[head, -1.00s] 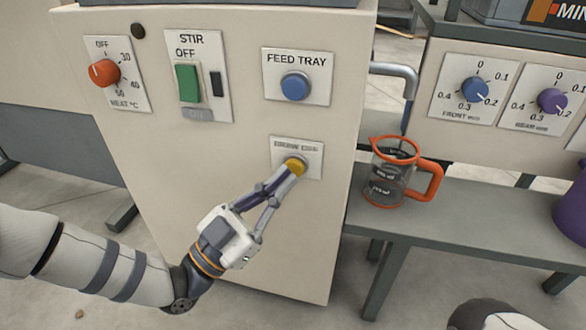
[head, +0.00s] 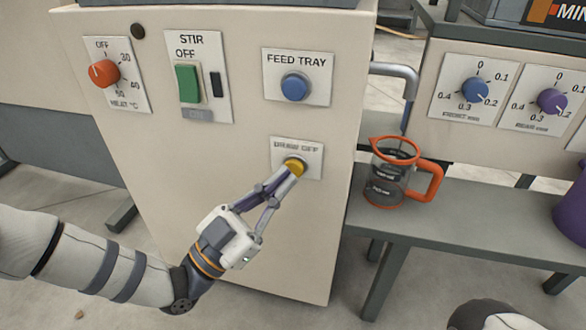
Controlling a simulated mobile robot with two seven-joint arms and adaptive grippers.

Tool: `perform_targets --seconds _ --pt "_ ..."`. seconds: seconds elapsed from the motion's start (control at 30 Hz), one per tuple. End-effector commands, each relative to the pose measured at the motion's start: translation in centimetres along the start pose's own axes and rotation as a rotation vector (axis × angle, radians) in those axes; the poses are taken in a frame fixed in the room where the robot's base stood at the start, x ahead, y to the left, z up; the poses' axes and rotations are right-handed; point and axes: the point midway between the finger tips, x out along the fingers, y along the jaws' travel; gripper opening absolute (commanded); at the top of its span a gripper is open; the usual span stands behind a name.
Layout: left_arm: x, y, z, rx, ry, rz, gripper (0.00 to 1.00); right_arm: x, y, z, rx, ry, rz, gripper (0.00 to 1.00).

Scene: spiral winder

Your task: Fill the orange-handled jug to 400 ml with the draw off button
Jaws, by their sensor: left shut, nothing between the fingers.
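The orange-handled jug (head: 392,178) stands upright on a grey bench, its handle to the right. It is clear with dark markings, and I cannot tell a liquid level in it. A bent grey spout (head: 408,76) comes from the machine's side above the jug. The yellow draw off button (head: 293,166) is low on the machine's front panel. My left gripper (head: 290,174) is shut and empty, its fingertips at the button and seeming to touch it. I cannot tell whether the button is pressed in. My right gripper is not in view.
The machine front (head: 230,160) also bears a red heat knob (head: 104,73), a green stir switch (head: 188,83) and a blue feed tray button (head: 295,87). The bench (head: 480,215) has free room right of the jug, up to a purple container (head: 573,212).

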Motion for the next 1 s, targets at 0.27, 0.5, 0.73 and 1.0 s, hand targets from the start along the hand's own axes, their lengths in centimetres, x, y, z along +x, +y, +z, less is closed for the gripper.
perform_targets --seconds 0.27,0.5,0.73,1.0 --pt "0.53 -0.4 0.48 0.0 -0.001 0.0 0.0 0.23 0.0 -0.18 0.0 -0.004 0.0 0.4" --pt "0.56 -0.41 0.42 0.0 0.0 0.0 0.0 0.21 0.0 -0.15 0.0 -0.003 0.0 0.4" --pt "0.7 -0.5 0.55 0.0 0.0 0.0 0.0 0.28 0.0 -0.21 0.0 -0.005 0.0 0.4" --pt "0.94 -0.66 0.71 0.001 0.0 0.001 0.0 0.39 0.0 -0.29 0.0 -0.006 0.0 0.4"
